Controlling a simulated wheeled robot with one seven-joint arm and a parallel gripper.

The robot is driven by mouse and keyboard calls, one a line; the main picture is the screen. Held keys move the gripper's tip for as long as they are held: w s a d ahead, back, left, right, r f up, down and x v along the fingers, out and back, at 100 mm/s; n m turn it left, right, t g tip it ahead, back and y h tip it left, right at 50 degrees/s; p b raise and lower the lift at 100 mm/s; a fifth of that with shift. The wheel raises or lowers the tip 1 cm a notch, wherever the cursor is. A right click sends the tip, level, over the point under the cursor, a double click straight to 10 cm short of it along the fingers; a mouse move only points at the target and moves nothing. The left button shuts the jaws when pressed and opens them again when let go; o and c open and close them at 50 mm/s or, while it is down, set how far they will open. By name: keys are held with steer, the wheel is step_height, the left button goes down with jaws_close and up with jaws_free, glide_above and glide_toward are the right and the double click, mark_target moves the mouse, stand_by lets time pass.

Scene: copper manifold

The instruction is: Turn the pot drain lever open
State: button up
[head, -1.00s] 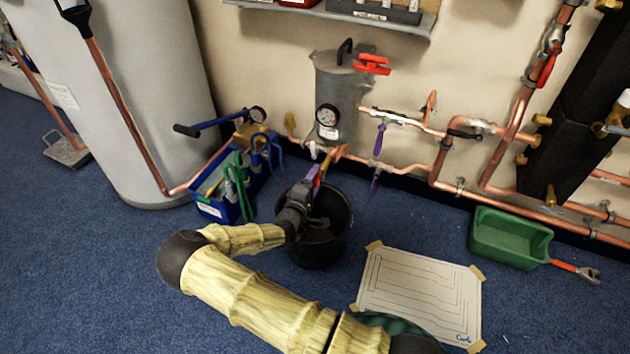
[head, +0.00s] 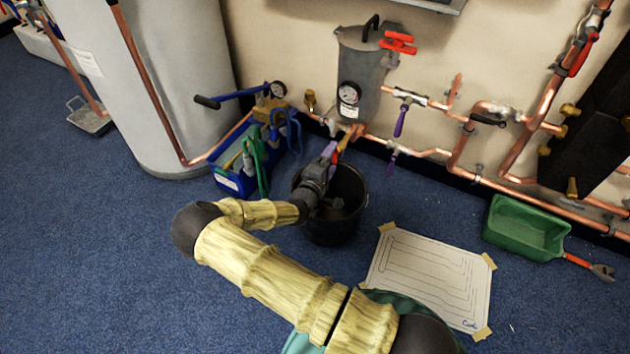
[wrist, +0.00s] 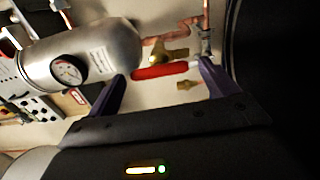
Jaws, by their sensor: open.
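The grey metal pot (head: 366,75) with a round dial gauge hangs on the wall in the head view; its body also shows in the wrist view (wrist: 108,50). A red lever (wrist: 160,71) shows in the wrist view beside brass fittings below the pot. My gripper (head: 334,152) is below the pot in the head view. In the wrist view its two purple fingers (wrist: 161,75) are spread apart, one near each end of the red lever. I cannot tell whether they touch it. In the head view the lever is mostly hidden around the fingers.
A black bucket (head: 357,208) stands on the floor under my gripper. A blue tool box (head: 232,184) is to its left. Copper pipes (head: 520,192) with purple-handled valves run along the wall to the right. A taped paper sheet (head: 430,275) and green tray (head: 522,249) lie on the carpet.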

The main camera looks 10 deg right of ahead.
steer(key=p+v, duration=0.5)
steer(key=v, duration=1.1)
steer(key=shift+s+a, duration=0.2)
steer(key=shift+r, duration=0.1)
